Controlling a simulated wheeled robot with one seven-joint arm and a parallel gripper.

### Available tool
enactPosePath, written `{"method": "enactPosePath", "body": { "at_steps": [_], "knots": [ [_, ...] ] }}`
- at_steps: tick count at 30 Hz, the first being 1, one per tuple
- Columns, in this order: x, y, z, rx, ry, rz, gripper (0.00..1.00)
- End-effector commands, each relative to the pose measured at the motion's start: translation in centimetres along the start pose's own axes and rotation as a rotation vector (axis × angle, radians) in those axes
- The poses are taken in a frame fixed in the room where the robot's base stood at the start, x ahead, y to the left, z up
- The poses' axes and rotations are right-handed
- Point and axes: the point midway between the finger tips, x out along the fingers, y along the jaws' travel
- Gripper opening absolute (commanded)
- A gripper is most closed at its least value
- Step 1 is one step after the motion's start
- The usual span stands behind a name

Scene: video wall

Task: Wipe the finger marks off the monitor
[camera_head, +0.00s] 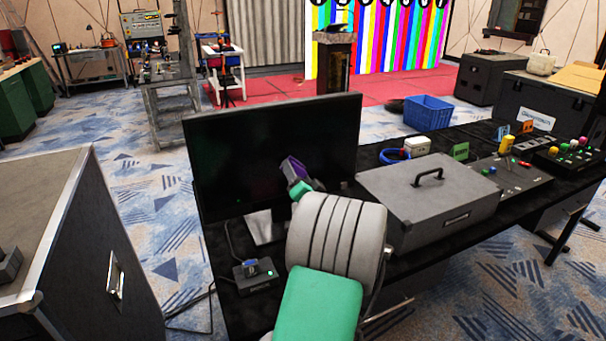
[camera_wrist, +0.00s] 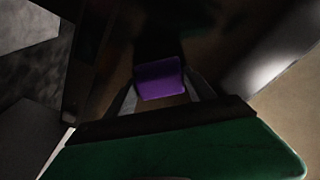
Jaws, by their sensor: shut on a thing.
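The monitor (camera_head: 240,150) stands on the black table, its dark screen facing me. I cannot make out finger marks on it. My gripper (camera_head: 296,172) is in front of the right half of the screen, shut on a purple thing that looks like a cloth or pad (camera_head: 293,167). In the wrist view the purple pad (camera_wrist: 160,79) sits between the two fingers of my gripper (camera_wrist: 164,97). Whether the pad touches the screen I cannot tell. My arm hides part of the monitor's lower right edge and the table below it.
A grey case with a handle (camera_head: 432,198) stands right of the monitor, close to my arm. A small black box (camera_head: 257,276) lies in front of the monitor stand. A blue crate (camera_head: 428,113) is behind the table. A large flight case (camera_head: 75,240) stands at left.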

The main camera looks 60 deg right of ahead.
Motion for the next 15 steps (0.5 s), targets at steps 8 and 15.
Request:
{"method": "enactPosePath", "body": {
  "at_steps": [8, 15],
  "knots": [
    [0.1, -1.7, 1.6, 0.002, -0.007, -0.008, 0.3],
    [-0.2, -1.6, 1.6, 0.001, -0.007, -0.008, 0.3]
  ]
}}
